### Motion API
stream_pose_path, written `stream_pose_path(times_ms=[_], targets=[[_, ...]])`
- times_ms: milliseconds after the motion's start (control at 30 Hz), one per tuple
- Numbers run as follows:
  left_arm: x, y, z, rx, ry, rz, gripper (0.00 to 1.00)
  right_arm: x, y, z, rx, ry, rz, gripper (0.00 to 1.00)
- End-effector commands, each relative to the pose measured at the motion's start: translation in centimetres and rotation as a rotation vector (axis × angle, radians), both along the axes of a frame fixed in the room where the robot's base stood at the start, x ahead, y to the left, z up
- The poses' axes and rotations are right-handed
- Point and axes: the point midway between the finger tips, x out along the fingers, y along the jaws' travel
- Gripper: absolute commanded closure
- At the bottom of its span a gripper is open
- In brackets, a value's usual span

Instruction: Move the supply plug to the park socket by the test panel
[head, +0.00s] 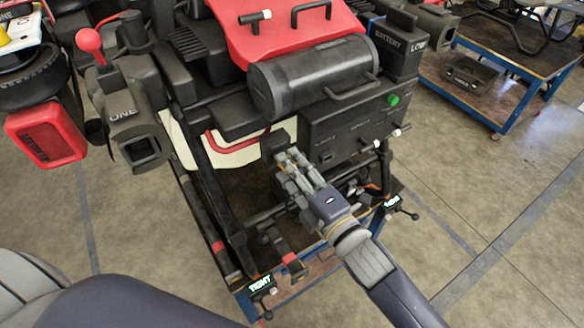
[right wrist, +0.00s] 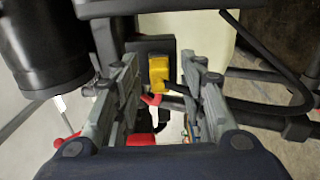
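A yellow plug (right wrist: 159,72) sits against a dark socket block (right wrist: 152,45) in the right wrist view, with a black cable running from it to the right. I take it to be the supply plug. In the head view it is hidden behind my gripper. My right gripper (head: 284,160) is at the drone's front, just left of a dark panel (head: 345,132) with a green button, likely the test panel. In the right wrist view its fingers (right wrist: 163,75) are apart, one either side of the plug; contact is unclear. The park socket cannot be made out. My left gripper is out of view.
A black cylinder (head: 312,80) and a battery box (head: 398,42) sit above the panel. Clamps marked TIGHT (head: 262,284) stand at the blue stand's front corners. A nozzle (head: 135,128) hangs at left. Open floor (head: 490,190) lies to the right.

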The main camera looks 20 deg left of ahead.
Motion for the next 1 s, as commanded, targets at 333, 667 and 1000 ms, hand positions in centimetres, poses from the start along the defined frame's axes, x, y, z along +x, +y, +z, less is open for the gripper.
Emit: stream_pose_path(times_ms=[333,667,1000], targets=[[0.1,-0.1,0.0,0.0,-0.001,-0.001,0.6,-3.9,-4.9,-0.1,-0.003,0.003,0.001,0.62],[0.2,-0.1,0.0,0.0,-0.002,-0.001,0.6,-6.9,-8.9,-0.1,-0.002,0.001,-0.001,0.62],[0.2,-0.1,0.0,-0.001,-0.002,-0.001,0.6,-7.2,-9.3,0.0,0.001,-0.001,0.0,0.62]])
